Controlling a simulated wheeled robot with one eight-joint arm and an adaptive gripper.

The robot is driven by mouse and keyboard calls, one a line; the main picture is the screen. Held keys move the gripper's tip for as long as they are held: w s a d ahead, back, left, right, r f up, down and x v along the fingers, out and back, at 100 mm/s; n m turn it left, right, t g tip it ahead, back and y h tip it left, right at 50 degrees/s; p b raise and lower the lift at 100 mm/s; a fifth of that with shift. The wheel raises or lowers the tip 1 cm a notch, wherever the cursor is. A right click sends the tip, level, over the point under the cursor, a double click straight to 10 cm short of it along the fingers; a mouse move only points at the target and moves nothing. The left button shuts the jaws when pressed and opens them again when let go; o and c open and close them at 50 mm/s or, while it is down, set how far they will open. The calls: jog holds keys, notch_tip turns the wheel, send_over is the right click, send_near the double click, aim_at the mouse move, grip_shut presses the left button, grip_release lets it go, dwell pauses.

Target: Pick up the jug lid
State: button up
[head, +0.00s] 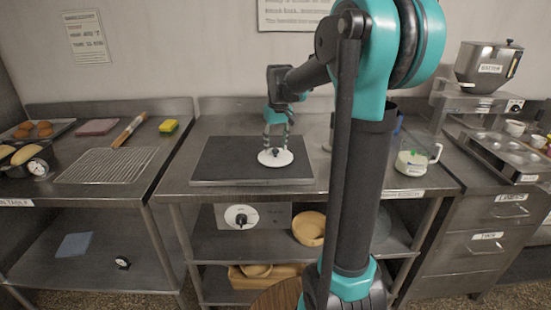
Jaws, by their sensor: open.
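The jug lid (275,158) is a white round disc with a small dark knob in its middle. It lies on the dark grey board (215,162) on the middle table. My gripper (276,143) is directly above the lid, pointing down, its fingers on either side of the knob. The fingers are open. Whether they touch the lid is too small to tell. A clear jug (414,160) with pale contents and a green mark stands to the right on the same table, with no lid on it.
My arm hides part of the middle table. The board's left side is clear.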

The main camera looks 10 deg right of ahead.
jog(key=shift+f, duration=0.45)
grip_shut()
jog(key=shift+r, duration=0.1)
